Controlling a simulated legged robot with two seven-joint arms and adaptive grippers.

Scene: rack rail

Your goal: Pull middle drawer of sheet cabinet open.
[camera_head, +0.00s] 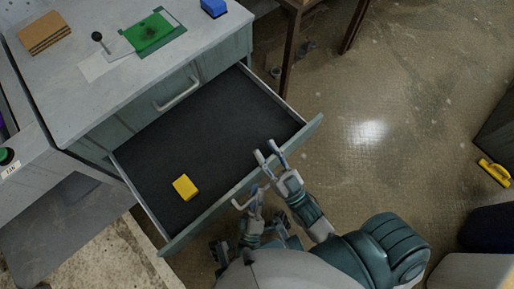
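The sheet cabinet (105,62) stands at the upper left. One of its drawers (226,117) is pulled well out, with a dark inside. A closed drawer with a pale bar handle (178,92) is above it. A yellow block (185,187) lies in the open drawer. My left gripper (250,198) is at the middle of the drawer's front edge (200,220); whether its fingers are closed on the handle there cannot be told. My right gripper (266,150) has its two fingertips apart and empty, over the inner side of the front edge.
On the cabinet top lie a brown stack (44,33), a green pad (151,32), a black knob (97,37) and a blue block (214,7). A dark-legged table (292,40) stands behind. A yellow item (494,172) lies at the right. The floor between is clear.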

